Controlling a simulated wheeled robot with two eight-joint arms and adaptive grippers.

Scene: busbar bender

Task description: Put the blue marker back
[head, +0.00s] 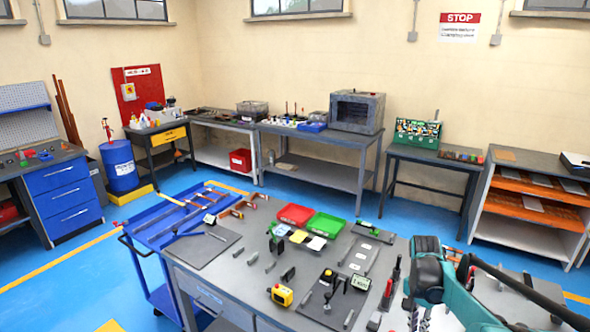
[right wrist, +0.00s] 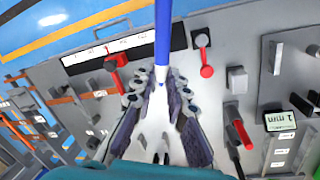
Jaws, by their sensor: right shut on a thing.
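The blue marker (right wrist: 163,35) is a straight blue stick in the right wrist view. It runs from the top edge down to the fingertips of my right gripper (right wrist: 161,80), which is shut on it. Its lower end is between the fingers, above a white shape that I cannot identify. In the head view my right arm (head: 428,270) reaches over the right part of the grey workbench (head: 245,268). I cannot make out the marker there. My left gripper is not in view.
Red-handled levers (right wrist: 206,71) and a "1 mm" display (right wrist: 280,120) stand near my right gripper. A blue cart (head: 160,262) adjoins the bench's left side.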

